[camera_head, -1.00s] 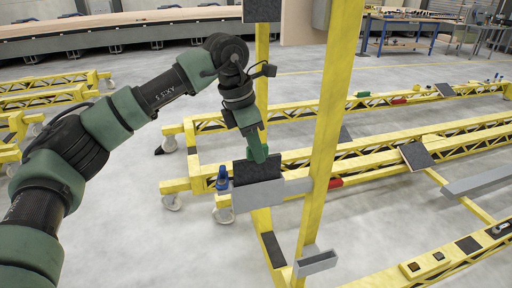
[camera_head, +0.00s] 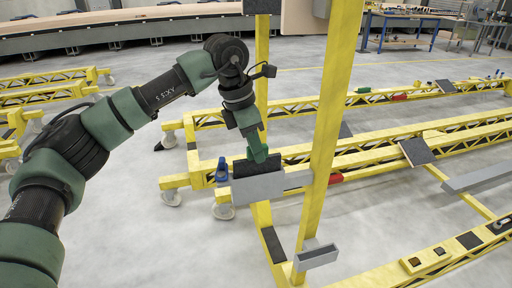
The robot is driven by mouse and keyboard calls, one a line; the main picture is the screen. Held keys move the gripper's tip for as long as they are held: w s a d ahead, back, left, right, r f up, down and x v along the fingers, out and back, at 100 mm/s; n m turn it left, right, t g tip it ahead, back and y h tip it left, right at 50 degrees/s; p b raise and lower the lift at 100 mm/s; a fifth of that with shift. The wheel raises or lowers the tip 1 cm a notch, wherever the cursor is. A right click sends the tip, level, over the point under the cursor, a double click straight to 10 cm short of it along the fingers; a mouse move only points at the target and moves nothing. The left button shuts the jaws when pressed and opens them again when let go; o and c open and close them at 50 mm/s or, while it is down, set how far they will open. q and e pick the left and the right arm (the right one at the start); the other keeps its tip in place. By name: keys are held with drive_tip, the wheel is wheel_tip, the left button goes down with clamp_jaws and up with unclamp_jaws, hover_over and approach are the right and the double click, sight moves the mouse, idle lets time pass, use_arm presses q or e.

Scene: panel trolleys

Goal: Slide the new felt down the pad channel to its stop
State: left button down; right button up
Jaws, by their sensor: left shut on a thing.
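My left gripper (camera_head: 258,154) comes in from the left and points down, shut on the top of a dark felt (camera_head: 242,168). The felt stands upright in the grey pad channel (camera_head: 258,189), which is fixed to the yellow post frame. A dark strip of the felt shows above the channel's front wall. Its lower part is hidden behind that wall, so I cannot see its bottom edge or the stop. My right gripper is not in view.
A yellow upright post (camera_head: 330,120) stands close to the right of the channel. A lower grey bracket (camera_head: 316,257) sticks out below. A blue object (camera_head: 222,170) is just left of the channel. Yellow trolley beams with dark pads lie behind; grey floor is open at lower left.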

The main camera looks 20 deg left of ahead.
sight(256, 165)
use_arm(q)
drive_tip(key=shift+f+b, duration=1.3)
drive_tip(key=shift+f, duration=0.8)
drive_tip(key=c, duration=1.3)
unclamp_jaws()
drive_tip(key=shift+o, duration=0.2)
drive_tip(key=shift+f, duration=0.15)
drive_tip(key=shift+s, duration=0.15)
drive_tip(key=v, duration=0.8)
drive_tip(key=shift+a, duration=0.1)
